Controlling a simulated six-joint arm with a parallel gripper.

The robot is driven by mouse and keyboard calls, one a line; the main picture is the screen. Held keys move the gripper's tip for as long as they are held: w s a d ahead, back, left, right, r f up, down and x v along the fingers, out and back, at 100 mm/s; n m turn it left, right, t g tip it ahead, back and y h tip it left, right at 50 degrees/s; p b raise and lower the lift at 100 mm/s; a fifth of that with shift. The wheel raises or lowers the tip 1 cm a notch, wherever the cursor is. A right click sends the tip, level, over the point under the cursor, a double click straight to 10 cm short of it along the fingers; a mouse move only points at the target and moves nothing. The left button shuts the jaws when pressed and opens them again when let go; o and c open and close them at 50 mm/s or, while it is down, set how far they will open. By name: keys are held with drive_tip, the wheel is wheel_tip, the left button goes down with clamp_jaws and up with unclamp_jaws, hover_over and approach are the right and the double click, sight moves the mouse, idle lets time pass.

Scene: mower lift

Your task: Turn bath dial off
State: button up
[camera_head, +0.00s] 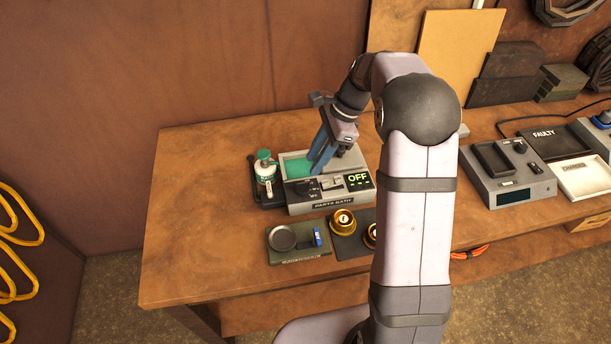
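The parts bath (314,208) is a grey box on the wooden bench, with a green-filled tank (296,167) at its back. Its display (358,181) reads "OFF" in green. A dark round control, which looks like the dial (302,188), sits on the front left of its top panel; its pointer is too small to read. My gripper (318,170) hangs over the bath with its blue fingers pointing down, above the panel and right of the dark control. The fingers overlap in this view, so their gap and any contact are unclear.
A green-capped bottle (265,174) stands left of the bath. In front are a dish on a dark tray (300,254) and brass cups (342,222) on a mat. A grey device (508,179) and a "FAULTY" tray (556,142) stand right. The bench's left end is clear.

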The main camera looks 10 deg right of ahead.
sight(303, 181)
drive_tip(key=shift+f, duration=0.1)
drive_tip(key=shift+p+x, duration=1.2)
drive_tip(key=shift+x, duration=2.45)
drive_tip(key=shift+d, duration=0.1)
clamp_jaws()
